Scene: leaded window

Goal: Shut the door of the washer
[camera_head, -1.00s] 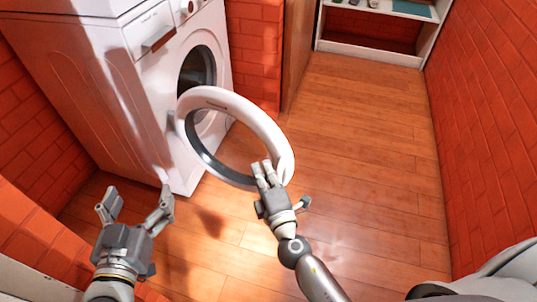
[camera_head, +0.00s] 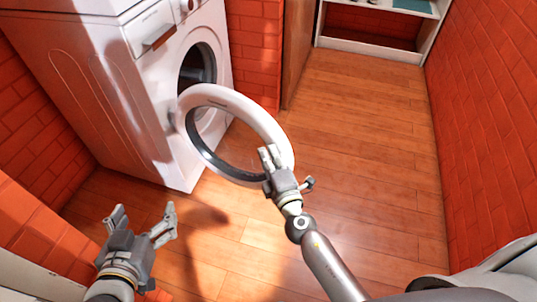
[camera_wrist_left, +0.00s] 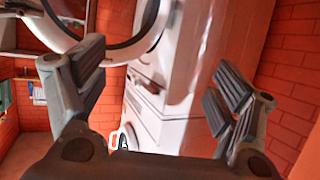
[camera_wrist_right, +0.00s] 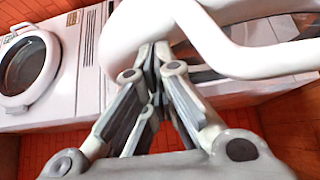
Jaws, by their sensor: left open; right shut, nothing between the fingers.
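The white washer (camera_head: 125,95) stands at the left against the brick wall, its dark round drum opening (camera_head: 197,68) uncovered. Its ring-shaped white door (camera_head: 245,108) stands swung wide open, out from the front; it also shows in the left wrist view (camera_wrist_left: 150,30). My right gripper (camera_head: 267,157) is shut and empty at the door's right rim; the fingertips look against or very close to it, and contact is hard to tell. In the right wrist view the fingertips (camera_wrist_right: 153,50) are by the white rim (camera_wrist_right: 215,30). My left gripper (camera_head: 143,215) is open and empty, low in front of the washer.
Wooden floor (camera_head: 360,150) is clear to the right of the door. A white shelf unit (camera_head: 375,45) stands at the back. Brick walls (camera_head: 490,130) bound the right and left sides. A second round-door machine (camera_wrist_right: 30,65) shows in the right wrist view.

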